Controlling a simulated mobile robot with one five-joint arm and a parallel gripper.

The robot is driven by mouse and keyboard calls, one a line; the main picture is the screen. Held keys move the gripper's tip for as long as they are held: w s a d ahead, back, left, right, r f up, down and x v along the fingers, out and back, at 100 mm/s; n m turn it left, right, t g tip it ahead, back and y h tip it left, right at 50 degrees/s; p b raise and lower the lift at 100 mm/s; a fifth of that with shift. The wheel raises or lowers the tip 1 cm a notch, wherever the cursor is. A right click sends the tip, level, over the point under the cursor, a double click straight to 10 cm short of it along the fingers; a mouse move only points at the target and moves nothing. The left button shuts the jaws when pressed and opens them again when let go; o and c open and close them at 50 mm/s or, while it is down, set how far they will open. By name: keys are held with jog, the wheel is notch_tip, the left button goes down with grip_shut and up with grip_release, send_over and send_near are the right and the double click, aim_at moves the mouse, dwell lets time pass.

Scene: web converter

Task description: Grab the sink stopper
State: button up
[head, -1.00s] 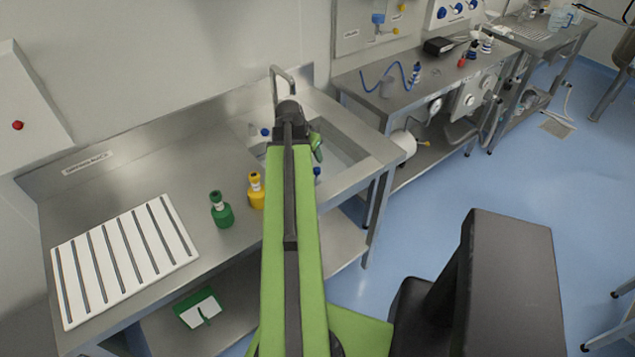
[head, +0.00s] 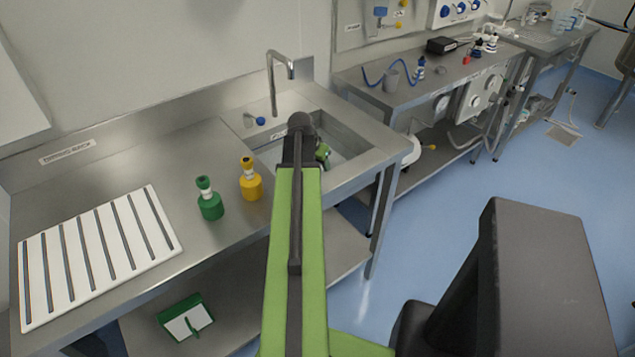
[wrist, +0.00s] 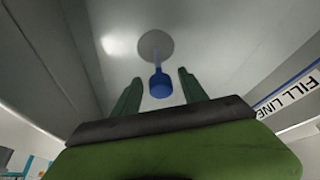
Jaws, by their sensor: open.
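The sink stopper (wrist: 160,88) shows in the wrist view as a blue knob in front of a round grey disc. Its knob lies between the two green fingers of my gripper (wrist: 160,77), with a visible gap on each side. My gripper is open and holds nothing. In the head view my gripper (head: 322,153) is down in the steel sink (head: 345,178), and my arm hides the stopper. I cannot tell how deep the fingertips reach around the knob.
A blue-knobbed fitting (head: 260,121) sits at the sink's back left, near the tall faucet (head: 271,85). A yellow bottle (head: 251,184) and a green bottle (head: 210,202) stand left of the sink. A white slotted rack (head: 100,250) lies farther left. Sink walls surround my gripper.

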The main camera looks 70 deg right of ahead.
jog(key=shift+x, duration=0.85)
jog(key=shift+r, duration=0.15)
grip_shut()
notch_tip(320, 180, up, 10)
jog(key=p, duration=1)
jog(key=shift+r, duration=0.15)
